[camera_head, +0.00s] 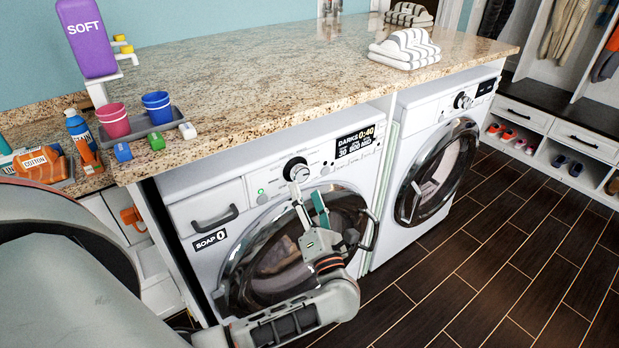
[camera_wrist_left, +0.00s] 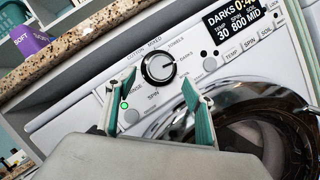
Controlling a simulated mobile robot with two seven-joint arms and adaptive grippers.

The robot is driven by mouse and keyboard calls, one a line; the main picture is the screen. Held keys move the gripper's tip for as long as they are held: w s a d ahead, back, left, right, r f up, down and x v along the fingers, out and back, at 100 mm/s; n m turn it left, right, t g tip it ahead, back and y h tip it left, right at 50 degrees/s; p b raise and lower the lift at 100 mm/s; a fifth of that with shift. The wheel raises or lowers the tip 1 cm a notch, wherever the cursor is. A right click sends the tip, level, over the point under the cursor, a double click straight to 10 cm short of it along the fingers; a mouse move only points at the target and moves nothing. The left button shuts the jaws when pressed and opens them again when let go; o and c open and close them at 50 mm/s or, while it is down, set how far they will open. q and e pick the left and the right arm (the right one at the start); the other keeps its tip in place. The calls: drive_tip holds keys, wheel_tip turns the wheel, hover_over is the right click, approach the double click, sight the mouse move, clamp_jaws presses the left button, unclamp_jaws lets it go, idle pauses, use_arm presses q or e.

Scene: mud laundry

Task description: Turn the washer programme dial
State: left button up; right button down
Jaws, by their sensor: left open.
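The washer (camera_head: 215,205) stands under the granite counter. Its programme dial (camera_head: 296,169) is a round black knob with a silver face, and it also shows in the wrist view (camera_wrist_left: 158,68) with a ring of programme labels. A white mark on the dial points to the upper right. The washer display (camera_head: 355,144) reads DARKS 0:40. My left gripper (camera_head: 309,204) is open and empty, just below the dial in the head view. In the wrist view its teal-padded fingers (camera_wrist_left: 160,84) lie either side of the dial; I see no contact. My right gripper is out of view.
The washer's round glass door (camera_head: 290,250) is closed, below my left gripper. The counter edge (camera_head: 240,135) overhangs the panel. A dryer-like second machine (camera_head: 445,160) stands to the right. Cups, bottles and folded towels (camera_head: 405,48) are on the counter. The dark floor at right is clear.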

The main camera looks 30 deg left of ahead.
sight(301, 177)
use_arm(q)
drive_tip(key=shift+p+x, duration=0.35)
drive_tip(key=shift+x, duration=2.35)
drive_tip(key=c, duration=1.1)
